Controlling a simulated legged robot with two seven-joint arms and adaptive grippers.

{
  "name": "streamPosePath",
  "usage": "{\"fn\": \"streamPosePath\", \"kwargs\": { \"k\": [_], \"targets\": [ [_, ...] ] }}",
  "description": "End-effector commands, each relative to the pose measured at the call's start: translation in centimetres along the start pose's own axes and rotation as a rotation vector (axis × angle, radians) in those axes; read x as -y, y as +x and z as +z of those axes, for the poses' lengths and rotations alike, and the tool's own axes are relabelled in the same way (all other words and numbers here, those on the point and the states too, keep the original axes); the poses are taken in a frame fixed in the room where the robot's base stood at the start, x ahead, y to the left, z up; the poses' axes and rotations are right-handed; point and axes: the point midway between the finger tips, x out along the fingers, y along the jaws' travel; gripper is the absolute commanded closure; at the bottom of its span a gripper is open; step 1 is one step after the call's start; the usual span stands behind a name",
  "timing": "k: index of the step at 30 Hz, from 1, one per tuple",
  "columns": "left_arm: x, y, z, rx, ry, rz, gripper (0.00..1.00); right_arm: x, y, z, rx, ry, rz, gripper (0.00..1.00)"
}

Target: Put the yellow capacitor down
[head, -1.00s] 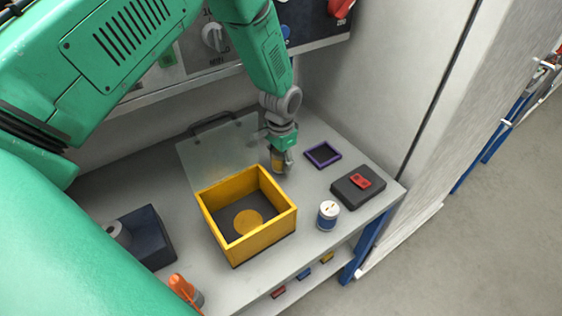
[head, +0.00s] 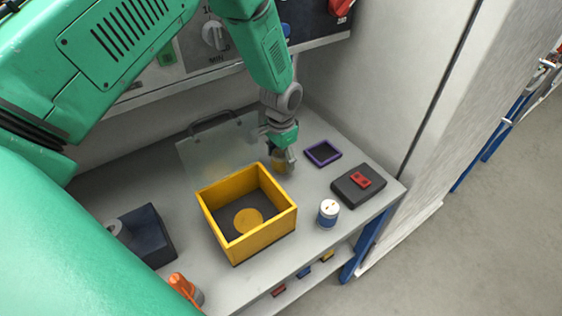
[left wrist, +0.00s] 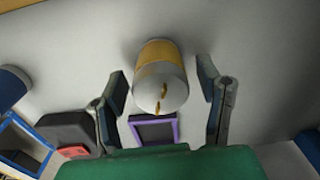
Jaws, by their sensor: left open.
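The yellow capacitor (left wrist: 160,78) is a cylinder with a yellow band and a pale top with two small terminals. It stands on the grey bench top. In the head view the yellow capacitor (head: 278,158) is behind the yellow box, partly hidden by my left gripper (head: 284,162). In the left wrist view my left gripper (left wrist: 163,95) is open, one finger on each side of the capacitor, with gaps showing between fingers and capacitor. My right gripper is not in view.
A yellow open box (head: 268,236) with a yellow disc inside stands in front. A purple-rimmed square (head: 323,153), a black block with a red part (head: 358,186) and a blue-and-white capacitor (head: 328,214) are to the right. A clear panel (head: 205,160) is behind, left.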

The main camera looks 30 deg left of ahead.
Motion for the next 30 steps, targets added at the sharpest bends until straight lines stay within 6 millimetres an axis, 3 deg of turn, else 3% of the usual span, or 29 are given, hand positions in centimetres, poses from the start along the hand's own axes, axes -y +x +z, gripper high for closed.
{"fn": "streamPosePath", "kwargs": {
  "k": [9, 14, 19, 30],
  "targets": [
    [0.1, -6.9, -0.1, -0.003, -0.001, -0.001, 0.4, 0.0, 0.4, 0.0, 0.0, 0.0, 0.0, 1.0],
    [0.0, -9.2, 0.0, -0.001, -0.001, 0.0, 0.4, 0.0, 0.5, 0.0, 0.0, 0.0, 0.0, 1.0],
    [0.0, -10.2, 0.0, 0.001, -0.001, 0.001, 0.4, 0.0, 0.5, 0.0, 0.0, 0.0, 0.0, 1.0],
    [0.0, -10.3, 0.0, 0.002, 0.0, 0.001, 0.4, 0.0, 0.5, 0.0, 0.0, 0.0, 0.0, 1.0]
  ]
}}
